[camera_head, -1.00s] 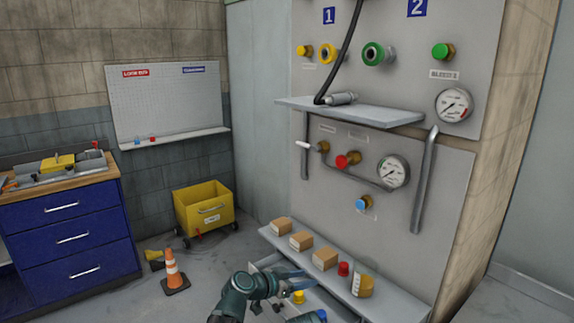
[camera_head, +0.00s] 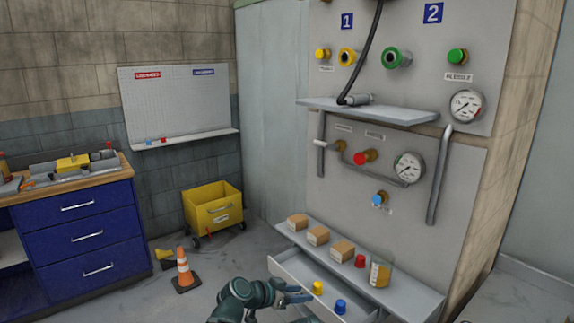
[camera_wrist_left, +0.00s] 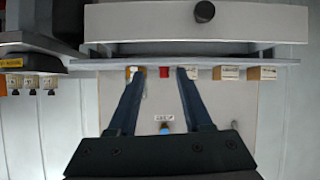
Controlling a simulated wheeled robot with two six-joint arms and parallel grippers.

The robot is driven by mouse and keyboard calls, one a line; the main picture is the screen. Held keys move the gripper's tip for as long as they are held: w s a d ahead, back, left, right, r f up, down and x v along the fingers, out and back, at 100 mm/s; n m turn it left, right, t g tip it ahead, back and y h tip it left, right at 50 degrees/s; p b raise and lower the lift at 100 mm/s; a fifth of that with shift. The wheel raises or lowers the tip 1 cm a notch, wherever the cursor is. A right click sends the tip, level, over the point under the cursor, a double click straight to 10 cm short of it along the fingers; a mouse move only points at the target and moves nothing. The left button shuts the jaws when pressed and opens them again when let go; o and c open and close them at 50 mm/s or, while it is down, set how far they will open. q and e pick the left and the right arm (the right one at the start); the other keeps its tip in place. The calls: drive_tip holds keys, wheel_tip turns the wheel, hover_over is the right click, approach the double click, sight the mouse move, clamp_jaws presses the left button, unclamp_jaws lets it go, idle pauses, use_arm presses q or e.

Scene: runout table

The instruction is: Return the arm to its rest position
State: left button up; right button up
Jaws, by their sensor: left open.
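My left arm comes in at the bottom middle of the head view. Its gripper (camera_head: 298,293) is open and empty, in front of the open drawer (camera_head: 287,276) under the panel's lower shelf. In the left wrist view my left gripper (camera_wrist_left: 157,74) shows two dark fingers spread apart with nothing between their tips. A yellow cap (camera_head: 318,287) and a blue cap (camera_head: 340,307) lie in the drawer. My right gripper is not in view.
The lower shelf (camera_head: 412,297) holds several small boxes (camera_head: 318,236), a red cap (camera_head: 360,261) and a jar (camera_head: 380,274). An orange cone (camera_head: 184,271) and a yellow cart (camera_head: 213,207) stand on the floor at left. A blue drawer cabinet (camera_head: 78,235) stands further left.

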use_arm(q)
drive_tip(key=s+a+f+n+g+y, duration=0.3)
drive_tip(key=s+a+f+n+y, duration=0.25)
drive_tip(key=s+a, duration=0.35)
drive_tip(key=s+a+f+n+g+y, duration=0.35)
drive_tip(key=s+a+f, duration=0.3)
drive_tip(key=a, duration=0.45)
drive_tip(key=s+d+r+m+y+p, duration=0.1)
drive_tip(key=s+d+r, duration=0.1)
drive_tip(key=d, duration=0.3)
drive_tip(key=s+d+r+m+p, duration=0.2)
drive_tip(key=s+d, duration=0.2)
drive_tip(key=d, duration=0.1)
drive_tip(key=shift+s+d+r+g+y, duration=0.25)
drive_tip(key=shift+s+r+g+y, duration=0.05)
drive_tip(key=shift+s+g+y, duration=0.15)
